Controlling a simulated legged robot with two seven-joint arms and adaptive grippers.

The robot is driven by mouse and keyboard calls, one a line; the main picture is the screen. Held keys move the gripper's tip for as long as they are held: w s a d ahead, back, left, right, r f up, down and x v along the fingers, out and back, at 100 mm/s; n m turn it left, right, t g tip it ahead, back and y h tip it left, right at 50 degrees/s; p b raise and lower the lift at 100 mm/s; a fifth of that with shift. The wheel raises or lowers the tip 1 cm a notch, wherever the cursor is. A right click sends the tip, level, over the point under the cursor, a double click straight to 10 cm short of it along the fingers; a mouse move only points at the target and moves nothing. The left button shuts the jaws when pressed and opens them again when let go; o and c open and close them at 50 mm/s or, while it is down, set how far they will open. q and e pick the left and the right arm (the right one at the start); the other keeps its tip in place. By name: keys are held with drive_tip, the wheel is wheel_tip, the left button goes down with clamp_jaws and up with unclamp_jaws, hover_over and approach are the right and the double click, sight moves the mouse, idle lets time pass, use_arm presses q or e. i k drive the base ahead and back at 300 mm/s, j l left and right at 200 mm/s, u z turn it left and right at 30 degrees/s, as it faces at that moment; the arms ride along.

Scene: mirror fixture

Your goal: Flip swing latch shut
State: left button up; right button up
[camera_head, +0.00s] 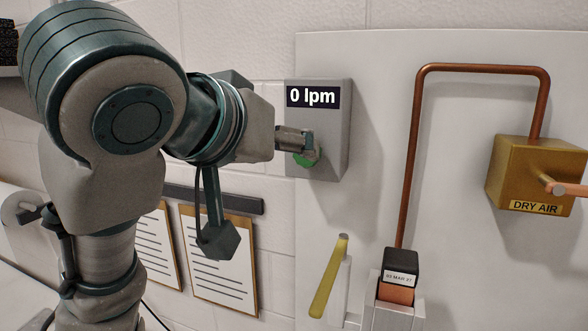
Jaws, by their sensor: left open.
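A yellow lever (328,278), which looks like the swing latch, stands tilted at the lower middle, its top leaning right to a grey pin. It is beside a light grey holder (398,316) that holds a black and orange block (400,272) with a date label. The lever is apart from the block. My left gripper (308,150) is above the lever, in front of the grey box, close to a green button (305,160). Its fingers are small and partly hidden by its own body; it is open, and I see nothing held. I cannot tell whether it touches the button.
The grey box (331,120) displays "0 lpm". A copper pipe (410,160) runs from behind the block up to a brass "DRY AIR" box (535,170) with a protruding handle (565,188). Clipboards (222,262) hang at the left.

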sight(316, 310)
drive_tip(key=k, duration=1.45)
